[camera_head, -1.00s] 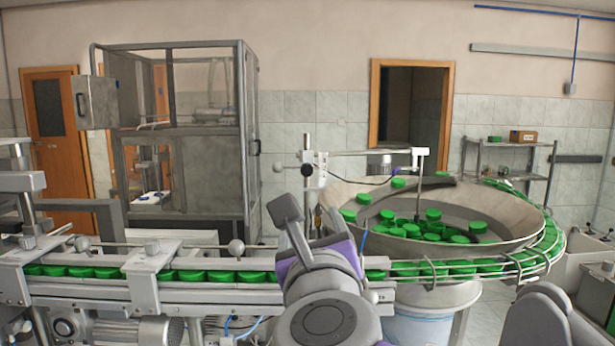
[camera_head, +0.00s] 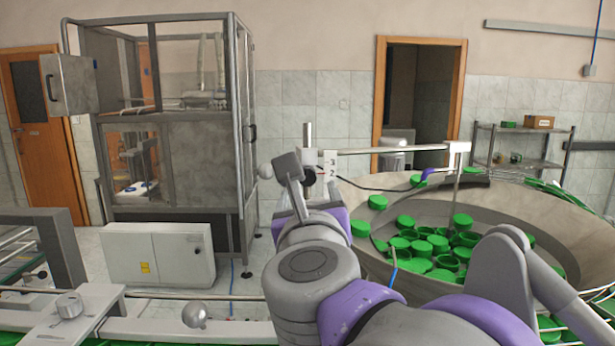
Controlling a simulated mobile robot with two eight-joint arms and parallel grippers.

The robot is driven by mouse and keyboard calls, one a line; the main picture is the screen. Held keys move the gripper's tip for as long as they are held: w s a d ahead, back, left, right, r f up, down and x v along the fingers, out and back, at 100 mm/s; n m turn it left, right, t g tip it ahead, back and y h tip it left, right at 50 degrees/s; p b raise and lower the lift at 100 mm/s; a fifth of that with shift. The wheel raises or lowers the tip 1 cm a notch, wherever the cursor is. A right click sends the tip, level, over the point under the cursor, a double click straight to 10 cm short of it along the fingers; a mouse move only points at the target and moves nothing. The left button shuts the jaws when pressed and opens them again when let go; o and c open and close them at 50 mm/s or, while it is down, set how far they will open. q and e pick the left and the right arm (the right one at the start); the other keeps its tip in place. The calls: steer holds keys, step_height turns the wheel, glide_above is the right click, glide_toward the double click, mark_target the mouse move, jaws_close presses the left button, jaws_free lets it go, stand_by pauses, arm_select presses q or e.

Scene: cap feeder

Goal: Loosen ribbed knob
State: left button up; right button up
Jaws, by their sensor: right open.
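A dark round knob (camera_head: 309,178) sits on the upright post at the left rim of the cap bowl. It is small and partly covered by my right gripper (camera_head: 292,172), so its ribs cannot be made out. My right gripper is open, its visible finger just left of the knob in the picture. The other finger is mostly hidden, and whether the gripper touches the knob cannot be told. My left gripper is not in view.
A horizontal bar (camera_head: 400,150) runs from the post over the steel bowl (camera_head: 360,200), which holds many green caps (camera_head: 445,262). A glass cabinet (camera_head: 185,150) and a white box (camera_head: 157,254) stand behind.

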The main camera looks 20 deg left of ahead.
mark_target(308, 178)
steer(key=x, duration=0.8)
steer(key=shift+w+p, duration=0.3)
steer(key=shift+p, duration=0.1)
jaws_close()
